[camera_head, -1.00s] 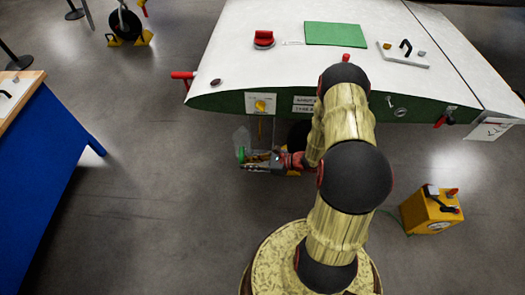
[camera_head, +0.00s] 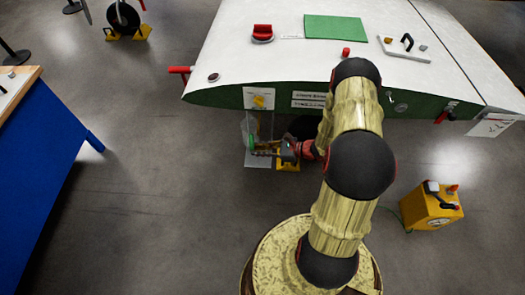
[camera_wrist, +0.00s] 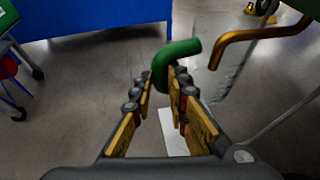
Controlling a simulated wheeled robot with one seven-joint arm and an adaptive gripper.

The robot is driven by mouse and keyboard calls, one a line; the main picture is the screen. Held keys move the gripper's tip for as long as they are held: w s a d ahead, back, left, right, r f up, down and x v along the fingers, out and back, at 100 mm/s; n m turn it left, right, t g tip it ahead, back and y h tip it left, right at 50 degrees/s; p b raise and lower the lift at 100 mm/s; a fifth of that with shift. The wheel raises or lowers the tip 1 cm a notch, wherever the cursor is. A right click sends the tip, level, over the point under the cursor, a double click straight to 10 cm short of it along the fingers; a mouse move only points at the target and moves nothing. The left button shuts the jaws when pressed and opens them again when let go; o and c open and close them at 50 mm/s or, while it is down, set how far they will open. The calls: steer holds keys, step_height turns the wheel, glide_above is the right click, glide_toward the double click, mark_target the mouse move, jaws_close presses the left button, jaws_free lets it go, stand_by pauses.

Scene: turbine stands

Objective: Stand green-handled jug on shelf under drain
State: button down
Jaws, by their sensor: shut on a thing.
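My gripper (camera_head: 258,150) is shut on the green handle (camera_wrist: 176,60) of a clear jug (camera_wrist: 212,75). In the head view the jug (camera_head: 248,128) is a faint, see-through shape below the green edge of the turbine part. The brass drain pipe (camera_wrist: 262,36) shows in the wrist view, its bent end in front of or over the jug; I cannot tell which. A grey shelf (camera_head: 257,162) lies below the gripper. A pale strip, perhaps this shelf, shows beneath the fingers in the wrist view (camera_wrist: 180,136). The jug's base and any contact with the shelf are unclear.
A blue bench (camera_head: 40,150) stands left, a yellow box (camera_head: 432,207) right.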

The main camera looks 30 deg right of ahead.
steer(key=shift+s+d, duration=0.2)
steer(key=shift+d, duration=0.15)
steer(key=shift+f, duration=0.15)
step_height(320, 180, down, 8)
steer(key=b, duration=0.6)
steer(key=shift+f+b, duration=0.3)
steer(key=shift+f, duration=0.05)
steer(key=c, duration=1.7)
jaws_free()
steer(key=shift+o, duration=1)
steer(key=shift+s, duration=0.1)
steer(key=p+v, duration=0.2)
steer(key=v, duration=0.5)
